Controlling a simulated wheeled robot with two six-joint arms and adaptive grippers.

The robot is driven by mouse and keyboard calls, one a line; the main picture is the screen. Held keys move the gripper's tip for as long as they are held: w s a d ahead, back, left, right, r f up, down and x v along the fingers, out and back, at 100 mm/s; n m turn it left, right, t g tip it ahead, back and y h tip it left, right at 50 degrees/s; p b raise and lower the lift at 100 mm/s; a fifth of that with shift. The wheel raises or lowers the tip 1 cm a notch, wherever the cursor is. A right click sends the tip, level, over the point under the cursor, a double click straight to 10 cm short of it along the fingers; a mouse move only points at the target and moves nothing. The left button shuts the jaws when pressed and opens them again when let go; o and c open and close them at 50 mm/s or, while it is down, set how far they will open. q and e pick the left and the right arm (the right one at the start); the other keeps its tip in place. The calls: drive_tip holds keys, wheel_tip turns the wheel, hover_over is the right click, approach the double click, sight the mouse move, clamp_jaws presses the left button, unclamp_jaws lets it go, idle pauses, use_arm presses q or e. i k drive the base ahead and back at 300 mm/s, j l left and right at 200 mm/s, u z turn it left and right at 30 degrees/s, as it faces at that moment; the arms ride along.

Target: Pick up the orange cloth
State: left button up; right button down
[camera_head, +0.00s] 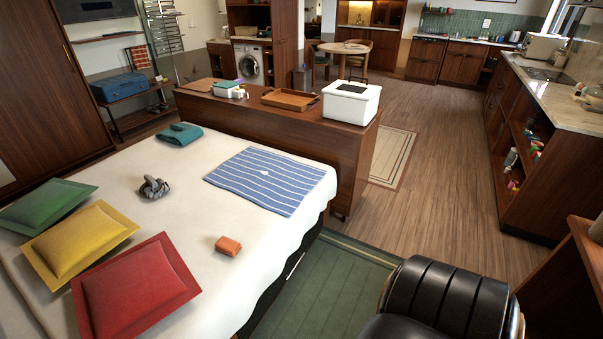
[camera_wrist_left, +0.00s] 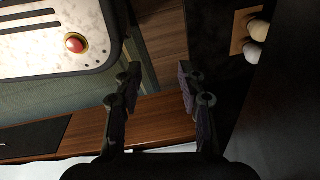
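The orange cloth (camera_head: 228,246) is a small folded bundle lying on the white bed (camera_head: 190,260), near its right edge. It is to the right of the red pillow (camera_head: 135,285). My left gripper (camera_wrist_left: 158,78) shows only in the left wrist view, with its two fingers apart and nothing between them. A wooden surface lies behind the fingers. The cloth does not show in that view, and no gripper shows in the head view. My right gripper is not in view.
A green pillow (camera_head: 45,207), a yellow pillow (camera_head: 80,240), a grey bundle (camera_head: 154,187), a teal folded cloth (camera_head: 179,135) and a striped blue cloth (camera_head: 262,180) lie on the bed. A black padded seat (camera_head: 450,297) stands at the lower right. Wooden floor (camera_head: 440,190) is clear beyond.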

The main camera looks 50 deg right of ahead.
sight(229, 246)
drive_tip(key=j+z, duration=0.15)
drive_tip(key=z, duration=0.75)
